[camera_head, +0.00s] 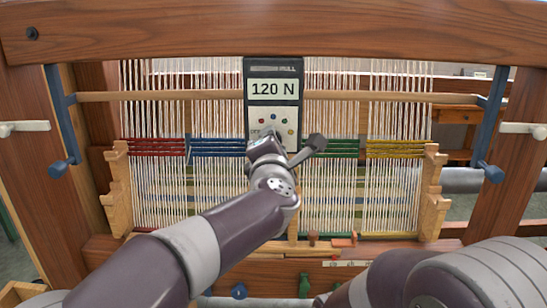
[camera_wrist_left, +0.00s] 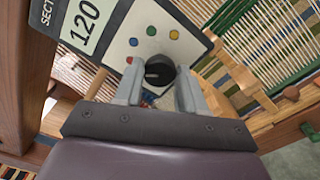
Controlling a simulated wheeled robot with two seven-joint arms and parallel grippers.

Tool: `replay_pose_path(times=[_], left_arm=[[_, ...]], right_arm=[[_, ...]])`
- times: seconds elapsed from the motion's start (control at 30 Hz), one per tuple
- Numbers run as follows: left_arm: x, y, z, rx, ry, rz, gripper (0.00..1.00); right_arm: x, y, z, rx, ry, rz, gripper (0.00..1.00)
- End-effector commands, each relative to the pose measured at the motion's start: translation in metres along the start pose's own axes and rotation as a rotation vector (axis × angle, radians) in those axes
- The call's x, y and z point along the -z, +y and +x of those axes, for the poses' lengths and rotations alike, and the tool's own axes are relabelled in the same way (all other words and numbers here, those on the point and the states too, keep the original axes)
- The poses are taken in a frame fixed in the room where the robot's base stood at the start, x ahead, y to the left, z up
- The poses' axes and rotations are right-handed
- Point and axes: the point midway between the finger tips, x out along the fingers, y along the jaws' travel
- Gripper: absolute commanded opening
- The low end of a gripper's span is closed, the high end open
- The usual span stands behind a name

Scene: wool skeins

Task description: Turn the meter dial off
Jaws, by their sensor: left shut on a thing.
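The meter (camera_head: 273,70) is a dark box with a light display reading 120 N, in front of the loom's upper middle. Its pale lower panel has several coloured dots and an OFF label at the left. The black round dial (camera_wrist_left: 159,70) shows in the left wrist view, between the fingers of my left gripper (camera_wrist_left: 160,88). The left gripper is shut on the dial. In the head view this gripper (camera_head: 268,138) covers the dial and part of the panel. I cannot tell which mark the dial points to. My right gripper is out of view.
The wooden loom frame (camera_head: 290,30) surrounds the meter, with a crossbar (camera_head: 170,96) at display height. Pale warp threads (camera_head: 160,200) hang close behind and beside it. Blue levers (camera_head: 490,130) stand at both sides.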

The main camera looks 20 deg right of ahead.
Motion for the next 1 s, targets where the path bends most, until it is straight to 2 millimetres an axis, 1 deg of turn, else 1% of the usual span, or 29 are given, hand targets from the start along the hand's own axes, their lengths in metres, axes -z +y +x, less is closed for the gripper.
replay_pose_path(times=[0.03, 0.4, 0.7, 1.0], left_arm=[[0.002, -0.005, 0.0, 0.001, 0.0, -0.041, 0.09], [0.002, -0.003, 0.0, 0.001, 0.0, -0.385, 0.09], [0.002, -0.002, 0.0, 0.001, 0.002, -0.606, 0.09], [0.002, -0.001, 0.0, 0.001, 0.002, -0.728, 0.09]], right_arm=[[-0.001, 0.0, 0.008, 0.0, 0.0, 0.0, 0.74], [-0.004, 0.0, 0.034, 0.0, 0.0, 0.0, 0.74], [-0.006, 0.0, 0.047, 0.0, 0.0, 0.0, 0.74], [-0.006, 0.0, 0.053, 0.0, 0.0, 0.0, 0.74]])
